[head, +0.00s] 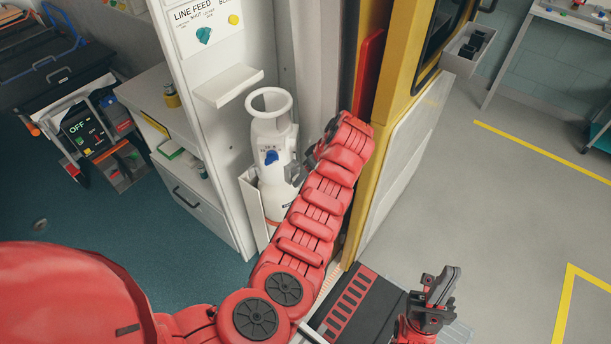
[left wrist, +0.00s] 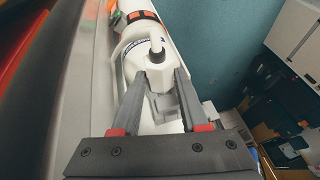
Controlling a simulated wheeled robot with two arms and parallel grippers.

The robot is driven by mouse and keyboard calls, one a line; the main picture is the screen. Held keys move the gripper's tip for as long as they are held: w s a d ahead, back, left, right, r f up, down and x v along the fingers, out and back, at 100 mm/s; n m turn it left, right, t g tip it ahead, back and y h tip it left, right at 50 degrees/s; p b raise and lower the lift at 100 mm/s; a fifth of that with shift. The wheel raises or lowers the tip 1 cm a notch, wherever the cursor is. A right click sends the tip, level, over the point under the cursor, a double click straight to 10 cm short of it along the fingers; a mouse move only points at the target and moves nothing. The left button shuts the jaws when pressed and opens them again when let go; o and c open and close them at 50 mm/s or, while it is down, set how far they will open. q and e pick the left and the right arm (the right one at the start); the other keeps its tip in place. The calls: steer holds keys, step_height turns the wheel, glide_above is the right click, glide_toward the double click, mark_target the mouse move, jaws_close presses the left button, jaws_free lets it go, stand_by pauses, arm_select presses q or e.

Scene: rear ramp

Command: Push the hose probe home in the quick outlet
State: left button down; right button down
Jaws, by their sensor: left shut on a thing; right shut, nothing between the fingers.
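A white gas bottle (head: 273,190) with a ring handle and a blue knob stands upright in a white holder. My left gripper (head: 298,178) is at its right side, partly hidden by my red arm. In the left wrist view its fingers (left wrist: 160,100) are shut on a pale grey and white fitting (left wrist: 158,75), which I take for the hose probe. I cannot make out the quick outlet or how deep the probe sits. My right gripper (head: 437,287) is shut and empty, low on the right.
A white panel (head: 206,22) marked LINE FEED, with a teal knob and a yellow button, is above a small shelf (head: 228,86). A yellow door frame (head: 400,70) stands close right of my left arm. A drawer cabinet (head: 188,192) is left. Grey floor (head: 490,200) is free at right.

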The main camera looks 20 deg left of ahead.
arm_select(q)
steer(key=shift+a+r, duration=0.1)
steer(key=shift+c, duration=1.7)
jaws_free()
steer(key=shift+w, duration=0.1)
steer(key=shift+r, duration=0.15)
steer(key=b+v, duration=0.2)
steer(key=v, duration=1.5)
